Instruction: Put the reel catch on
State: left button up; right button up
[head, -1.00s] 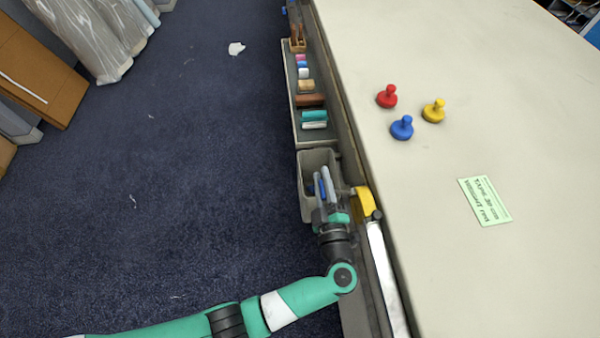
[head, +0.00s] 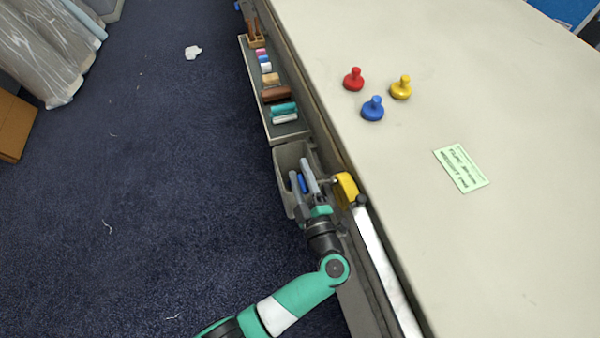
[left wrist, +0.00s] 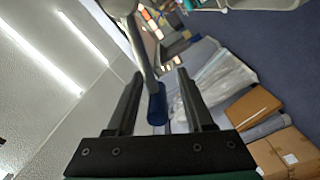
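A grey lever (left wrist: 143,55) with a blue end (left wrist: 157,105) lies between the fingers of my left gripper (left wrist: 158,74) in the left wrist view. I take it for the reel catch, but cannot be sure. The fingers stand apart with a gap on each side of the blue end. In the head view my left gripper (head: 299,166) is beside the table's long edge, with the blue end (head: 303,184) between its fingers. A yellow part (head: 346,187) sits on the table edge just right of the gripper. My right gripper is not in view.
A grey bin (head: 284,155) hangs at the table side, around or behind the gripper. A side tray (head: 250,70) holds several coloured items. Red (head: 353,79), yellow (head: 400,88) and blue (head: 372,109) knobs and a green card (head: 461,168) lie on the table (head: 520,240).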

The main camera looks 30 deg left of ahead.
pick_arm(q)
jog(key=shift+s+d+r, duration=0.1)
jog(key=shift+s+d, duration=0.1)
jog(key=shift+d, duration=0.05)
jog(key=p+v, duration=0.2)
jog(key=v, duration=0.9)
jog(key=shift+a, duration=0.1)
